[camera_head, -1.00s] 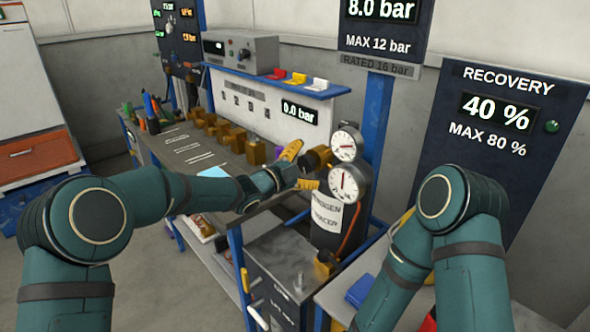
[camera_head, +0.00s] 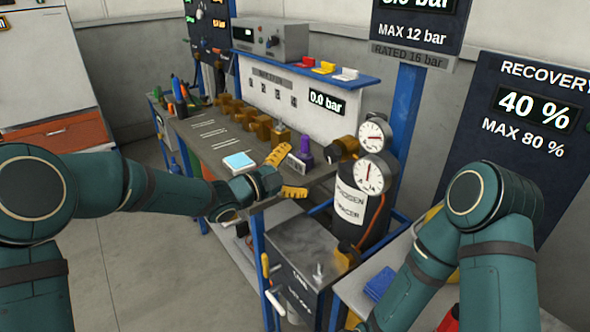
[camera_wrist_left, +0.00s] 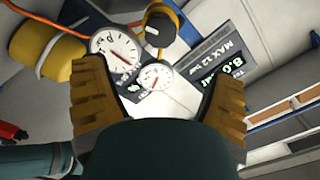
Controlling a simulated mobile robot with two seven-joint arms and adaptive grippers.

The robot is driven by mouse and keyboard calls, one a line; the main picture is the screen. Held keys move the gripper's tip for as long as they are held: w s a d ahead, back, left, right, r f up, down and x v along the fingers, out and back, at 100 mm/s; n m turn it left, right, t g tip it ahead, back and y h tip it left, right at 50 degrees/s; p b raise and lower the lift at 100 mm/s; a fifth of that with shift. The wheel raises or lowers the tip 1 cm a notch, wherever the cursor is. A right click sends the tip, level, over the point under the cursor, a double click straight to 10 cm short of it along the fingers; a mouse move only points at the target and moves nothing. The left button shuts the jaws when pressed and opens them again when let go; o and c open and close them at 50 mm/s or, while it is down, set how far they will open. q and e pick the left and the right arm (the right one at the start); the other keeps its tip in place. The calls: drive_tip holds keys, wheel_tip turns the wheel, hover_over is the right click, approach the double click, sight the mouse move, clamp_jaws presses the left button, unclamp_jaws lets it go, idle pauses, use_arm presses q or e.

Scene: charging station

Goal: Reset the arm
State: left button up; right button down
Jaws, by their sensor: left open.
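My left arm comes in from the left in the head view. Its gripper (camera_head: 286,172) is open and empty, with yellow fingers spread over the front right end of the workbench (camera_head: 205,150). In the left wrist view the two fingers of my left gripper (camera_wrist_left: 160,100) stand wide apart with nothing between them. The black nitrogen cylinder (camera_head: 352,205) with two round gauges (camera_head: 372,155) stands to the right of the gripper, apart from it. My right arm is at the right of the head view; its gripper is not clearly seen.
Brass fittings (camera_head: 262,128), a purple-topped part (camera_head: 305,147) and a light blue pad (camera_head: 238,161) are on the bench. A grey cart (camera_head: 300,255) stands below the cylinder. A recovery panel (camera_head: 520,130) is at the right. The floor at lower left is clear.

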use_arm(q)
drive_tip(key=s+a+f+n+y, duration=0.2)
drive_tip(key=f+n, duration=0.2)
drive_tip(key=f, duration=0.3)
drive_tip(key=s+a+f+n+g+y, duration=0.1)
drive_tip(key=s+a+f+n+y, duration=0.15)
drive_tip(key=f+n, duration=0.35)
drive_tip(key=s+a+f+n+y, duration=0.2)
drive_tip(key=f+n+y, duration=0.1)
drive_tip(key=f, duration=0.6)
drive_tip(key=s+a+f+n+g+y, duration=0.2)
drive_tip(key=s+f+n, duration=0.3)
drive_tip(key=s, duration=0.6)
drive_tip(key=s+a+f+n+g+y, duration=0.1)
drive_tip(key=s+a+f+n+g, duration=0.4)
drive_tip(key=s+f, duration=0.4)
drive_tip(key=shift+s+a+f+n+y, duration=0.2)
drive_tip(key=shift+s+f+n+y, duration=0.25)
drive_tip(key=shift+s, duration=0.65)
drive_tip(key=shift+r, duration=0.1)
